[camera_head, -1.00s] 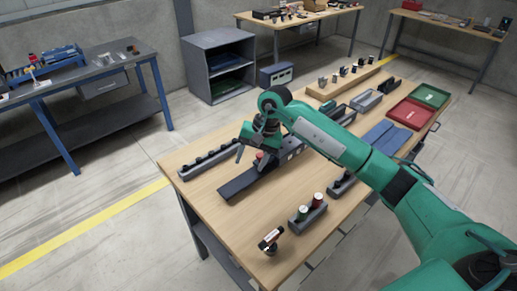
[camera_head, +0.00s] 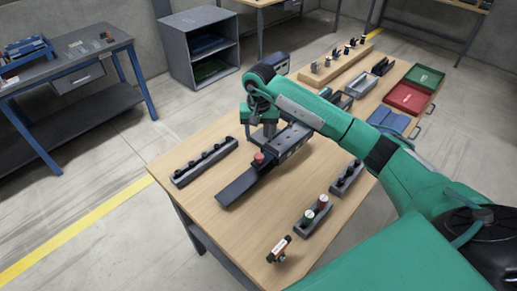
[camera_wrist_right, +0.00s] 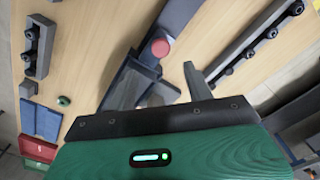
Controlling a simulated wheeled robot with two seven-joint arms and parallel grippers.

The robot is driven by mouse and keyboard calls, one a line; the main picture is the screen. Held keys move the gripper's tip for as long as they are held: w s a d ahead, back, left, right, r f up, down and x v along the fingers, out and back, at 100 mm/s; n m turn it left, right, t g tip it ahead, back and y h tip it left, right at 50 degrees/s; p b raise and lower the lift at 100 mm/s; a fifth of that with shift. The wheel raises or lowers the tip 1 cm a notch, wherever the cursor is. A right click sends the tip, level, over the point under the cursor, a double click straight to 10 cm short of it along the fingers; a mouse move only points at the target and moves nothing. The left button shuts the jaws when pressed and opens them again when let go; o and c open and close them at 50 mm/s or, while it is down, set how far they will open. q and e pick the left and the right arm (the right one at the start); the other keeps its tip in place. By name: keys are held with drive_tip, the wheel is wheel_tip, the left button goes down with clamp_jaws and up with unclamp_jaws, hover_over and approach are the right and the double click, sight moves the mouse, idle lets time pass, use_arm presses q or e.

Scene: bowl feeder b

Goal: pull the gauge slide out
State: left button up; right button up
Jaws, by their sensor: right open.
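The gauge slide is a long dark bar (camera_head: 238,187) with a red knob (camera_head: 259,157) on it, lying on the wooden table. Its upper end meets a grey block (camera_head: 288,143). In the right wrist view, the red knob (camera_wrist_right: 160,47) and the dark bar (camera_wrist_right: 182,14) show just beyond the fingers. My right gripper (camera_head: 264,132) is above the table, just behind the knob in the head view. In the right wrist view, its fingers (camera_wrist_right: 160,84) are spread with nothing held. Whether a finger touches the slide cannot be told. My left gripper is out of view.
A rack of dark knobs (camera_head: 205,162) lies left of the slide. A holder with a green and a red cylinder (camera_head: 312,218) and a small orange-marked device (camera_head: 279,249) are nearer the front. Red (camera_head: 406,98) and green (camera_head: 425,76) trays stand at the far right.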

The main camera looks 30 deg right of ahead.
sight(259, 155)
wheel_tip(259, 155, down, 8)
drive_tip(key=p, duration=0.3)
drive_tip(key=shift+w+f, duration=0.1)
drive_tip(key=shift+f, duration=0.5)
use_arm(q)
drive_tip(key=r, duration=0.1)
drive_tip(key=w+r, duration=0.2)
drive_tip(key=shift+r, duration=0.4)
use_arm(e)
clamp_jaws()
